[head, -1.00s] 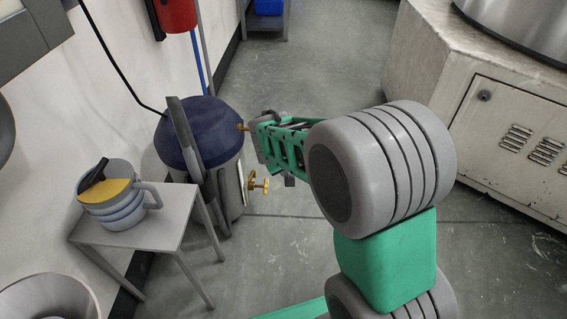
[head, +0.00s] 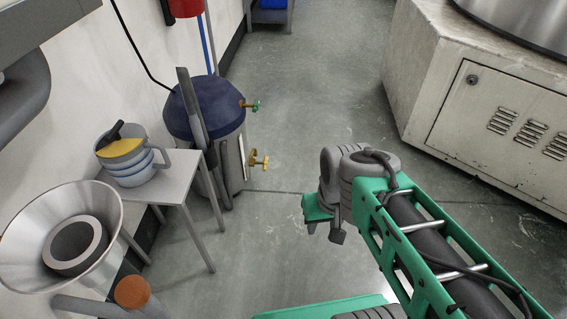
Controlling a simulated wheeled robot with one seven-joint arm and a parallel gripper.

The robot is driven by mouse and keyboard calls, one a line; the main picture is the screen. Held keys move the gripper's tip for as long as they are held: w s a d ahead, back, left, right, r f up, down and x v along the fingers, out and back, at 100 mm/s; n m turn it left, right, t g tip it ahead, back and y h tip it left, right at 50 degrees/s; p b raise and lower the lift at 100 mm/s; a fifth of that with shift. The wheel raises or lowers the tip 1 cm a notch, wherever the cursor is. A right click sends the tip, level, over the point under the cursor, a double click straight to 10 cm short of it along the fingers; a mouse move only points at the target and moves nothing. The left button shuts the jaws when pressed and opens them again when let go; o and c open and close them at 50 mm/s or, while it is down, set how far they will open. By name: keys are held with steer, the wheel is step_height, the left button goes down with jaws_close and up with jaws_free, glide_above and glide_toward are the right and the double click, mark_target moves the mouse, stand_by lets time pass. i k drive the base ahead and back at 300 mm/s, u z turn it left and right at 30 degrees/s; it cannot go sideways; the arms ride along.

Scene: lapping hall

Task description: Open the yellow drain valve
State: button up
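The yellow drain valve (head: 259,160) is a small handwheel on a short brass stub, low on the right side of a grey tank (head: 231,160) with a dark blue lid. A green handwheel valve (head: 251,106) sits above it on the same tank. My gripper (head: 318,222) is to the right of the yellow valve and nearer to me, apart from it and over open floor. Its fingers are mostly hidden or too small to tell open from shut. Nothing is seen held in it.
A small grey table (head: 183,178) with a grey and yellow jug (head: 130,160) stands left of the tank. A metal funnel (head: 28,232) is at lower left. A large machine cabinet (head: 440,95) stands at the right. The floor (head: 310,110) between is clear.

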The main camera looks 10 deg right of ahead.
mark_target(265, 162)
steer(key=z, duration=0.5)
steer(key=i, duration=0.8)
steer(key=u, duration=1.8)
